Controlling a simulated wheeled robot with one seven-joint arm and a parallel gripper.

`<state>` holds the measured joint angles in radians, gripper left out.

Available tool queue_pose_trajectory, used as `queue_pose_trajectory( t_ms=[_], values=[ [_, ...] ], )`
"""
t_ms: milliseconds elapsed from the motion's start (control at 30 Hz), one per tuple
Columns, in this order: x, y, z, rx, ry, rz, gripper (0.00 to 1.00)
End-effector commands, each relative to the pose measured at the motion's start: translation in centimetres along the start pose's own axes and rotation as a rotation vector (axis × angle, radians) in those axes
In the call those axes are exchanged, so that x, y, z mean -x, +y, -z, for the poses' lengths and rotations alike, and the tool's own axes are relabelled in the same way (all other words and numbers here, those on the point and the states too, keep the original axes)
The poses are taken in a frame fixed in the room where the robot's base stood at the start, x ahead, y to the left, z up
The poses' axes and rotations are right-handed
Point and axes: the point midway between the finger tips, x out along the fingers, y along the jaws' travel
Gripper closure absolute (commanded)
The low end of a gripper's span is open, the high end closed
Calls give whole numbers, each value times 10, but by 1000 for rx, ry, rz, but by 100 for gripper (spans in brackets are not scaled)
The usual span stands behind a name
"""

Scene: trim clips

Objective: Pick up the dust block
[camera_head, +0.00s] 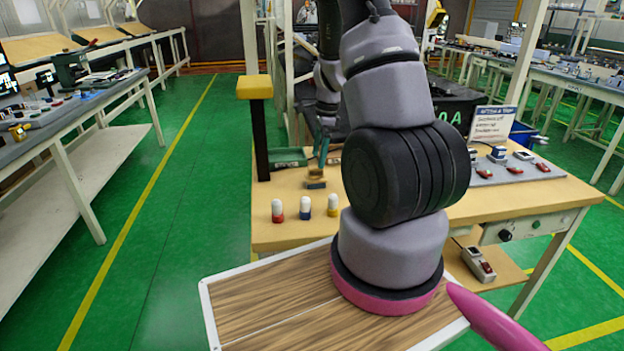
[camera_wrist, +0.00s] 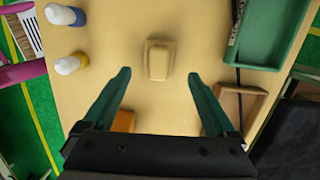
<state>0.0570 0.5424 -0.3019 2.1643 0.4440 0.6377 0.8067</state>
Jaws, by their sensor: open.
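The dust block, a small pale tan block with a raised narrower top, lies on the tan bench (camera_wrist: 190,25) in the wrist view (camera_wrist: 158,60). My gripper (camera_wrist: 158,75) has two teal fingers spread wide apart. The block sits ahead of the gap between them, roughly centred, and neither finger touches it. In the head view my gripper (camera_head: 322,150) points down over the bench, and a small brownish block (camera_head: 315,174) shows just below its fingers. My arm hides part of the bench there.
Three white-topped bottles with red (camera_head: 277,210), blue (camera_head: 305,207) and yellow (camera_head: 332,206) bases stand near the bench front. An orange piece (camera_wrist: 123,122) is partly behind one finger. A yellow-topped post (camera_head: 254,87) stands left.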

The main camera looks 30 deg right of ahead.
Motion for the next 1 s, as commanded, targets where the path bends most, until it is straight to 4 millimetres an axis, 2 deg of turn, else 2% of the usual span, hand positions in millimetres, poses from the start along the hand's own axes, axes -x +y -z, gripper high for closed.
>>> queue_pose_trajectory(
  t_ms=[100,333,600,900,933,1000],
  values=[
    [-18,0,0,-2,0,-2,9],
    [-36,1,-1,0,-1,-1,9],
    [-74,2,-3,0,-1,-2,9],
    [-80,2,-4,2,-1,1,9],
    [-80,2,-4,2,-1,1,13],
    [-80,2,-4,2,-1,1,39]
  ],
)
